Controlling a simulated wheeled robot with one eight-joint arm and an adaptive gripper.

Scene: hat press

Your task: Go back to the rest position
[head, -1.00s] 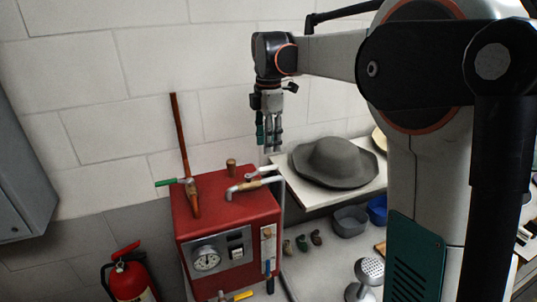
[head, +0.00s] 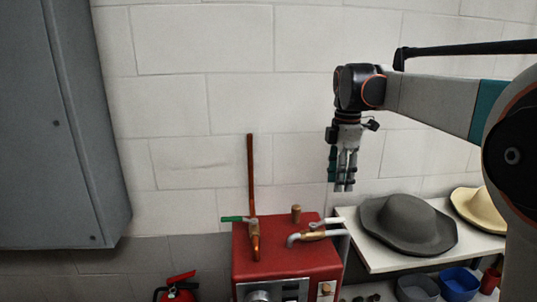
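My gripper (head: 343,186) hangs fingers-down in the air in front of the white block wall. It is above and to the right of the red boiler and to the upper left of the grey hat (head: 408,224). Nothing shows between the fingers. They look close together, but from this angle I cannot tell whether they are shut.
The red boiler (head: 284,254) has a tall copper pipe (head: 251,180) and brass valves. The grey hat and a cream hat (head: 482,206) lie on a white shelf (head: 376,258). Grey (head: 418,286) and blue (head: 459,282) bowls sit below. A grey cabinet (head: 52,130) fills the left; a fire extinguisher (head: 180,288) stands low.

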